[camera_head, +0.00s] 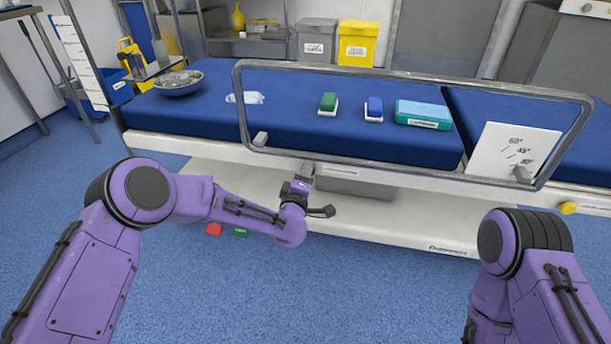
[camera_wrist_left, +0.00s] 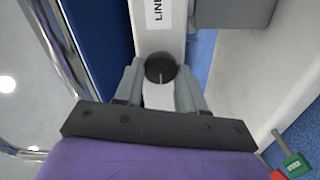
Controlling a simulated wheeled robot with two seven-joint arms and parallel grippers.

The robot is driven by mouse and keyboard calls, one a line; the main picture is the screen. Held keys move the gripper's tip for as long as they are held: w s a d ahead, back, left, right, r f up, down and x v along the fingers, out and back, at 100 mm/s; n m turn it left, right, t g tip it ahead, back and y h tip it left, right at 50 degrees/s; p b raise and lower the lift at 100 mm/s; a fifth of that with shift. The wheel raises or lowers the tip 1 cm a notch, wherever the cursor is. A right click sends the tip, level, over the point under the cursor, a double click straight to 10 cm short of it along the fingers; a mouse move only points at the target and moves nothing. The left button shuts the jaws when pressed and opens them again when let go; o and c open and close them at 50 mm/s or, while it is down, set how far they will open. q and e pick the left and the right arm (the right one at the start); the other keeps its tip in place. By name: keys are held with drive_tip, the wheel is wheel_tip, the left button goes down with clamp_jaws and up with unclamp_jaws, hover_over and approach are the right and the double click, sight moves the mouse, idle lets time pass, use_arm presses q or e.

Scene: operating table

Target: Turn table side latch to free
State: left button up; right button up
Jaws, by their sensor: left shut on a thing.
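The side latch is a round black knob (camera_wrist_left: 160,69) with a pale pointer line, on the white side rail of the operating table. In the left wrist view the pointer runs roughly along the picture's vertical. My left gripper (camera_wrist_left: 160,78) is shut on the knob, one grey finger on each side of it. In the head view my left gripper (camera_head: 303,180) is at the table's side, below the blue mattress (camera_head: 300,130); the knob is hidden there behind it. Only part of my right arm shows at the lower right; its gripper is out of view.
A metal side rail frame (camera_head: 410,74) stands along the table's near edge. A red tag (camera_head: 213,229) and a green tag (camera_head: 240,232) are below my left forearm. A metal bowl (camera_head: 178,83), brushes and a teal box (camera_head: 423,114) are on the mattress. An angle card (camera_head: 512,150) is at right.

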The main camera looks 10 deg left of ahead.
use_arm(q)
drive_tip(key=shift+f, duration=0.1)
idle(0.4)
drive_tip(key=o, duration=1.1)
drive_tip(key=shift+c, duration=0.2)
drive_tip(key=s+a+p, duration=0.1)
drive_tip(key=s+p, duration=0.2)
drive_tip(key=s, duration=0.7)
drive_tip(key=shift+s+a, duration=0.15)
drive_tip(key=shift+s, duration=0.15)
